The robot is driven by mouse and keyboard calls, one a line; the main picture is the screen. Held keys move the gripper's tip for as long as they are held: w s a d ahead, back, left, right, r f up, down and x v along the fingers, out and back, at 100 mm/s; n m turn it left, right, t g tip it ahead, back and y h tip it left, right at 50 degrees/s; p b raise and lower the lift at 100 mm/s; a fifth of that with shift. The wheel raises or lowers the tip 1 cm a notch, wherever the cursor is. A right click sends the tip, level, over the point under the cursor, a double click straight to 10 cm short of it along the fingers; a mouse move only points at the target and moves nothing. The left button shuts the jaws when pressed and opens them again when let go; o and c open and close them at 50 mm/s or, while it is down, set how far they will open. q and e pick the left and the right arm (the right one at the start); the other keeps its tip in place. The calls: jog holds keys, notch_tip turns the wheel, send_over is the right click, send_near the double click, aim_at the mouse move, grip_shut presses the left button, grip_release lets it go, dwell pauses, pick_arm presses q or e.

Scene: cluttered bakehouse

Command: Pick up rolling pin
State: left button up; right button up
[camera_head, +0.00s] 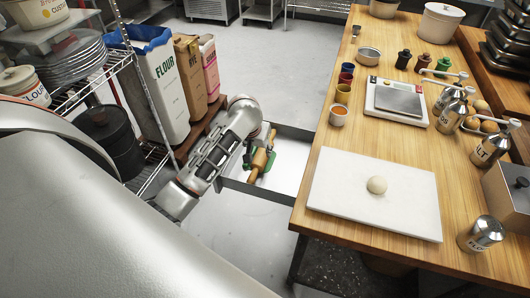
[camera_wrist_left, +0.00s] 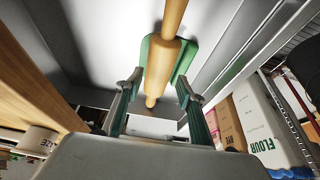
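The rolling pin (camera_head: 258,161) is wooden and lies in an open metal drawer (camera_head: 232,184) at the left side of the wooden table. It also shows in the left wrist view (camera_wrist_left: 161,66), with a green object (camera_wrist_left: 188,57) behind or under it. My left gripper (camera_head: 260,148) is at the drawer, over the pin. In the left wrist view the gripper's fingers (camera_wrist_left: 158,92) are apart, one on each side of the pin, with a visible gap to it. Part of the pin is hidden by the gripper in the head view. My right gripper is not in view.
The wooden table (camera_head: 335,247) holds a white board (camera_head: 333,190) with a dough ball, a scale (camera_head: 397,101), cups and shakers. A wire rack (camera_head: 150,165) and flour bags (camera_head: 165,90) stand left of my arm.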

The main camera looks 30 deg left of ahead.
aim_at(262, 153)
pick_arm(q)
jog(key=shift+x, duration=2.9)
jog(key=shift+w+r, duration=0.15)
jog(key=shift+w, duration=0.05)
grip_shut()
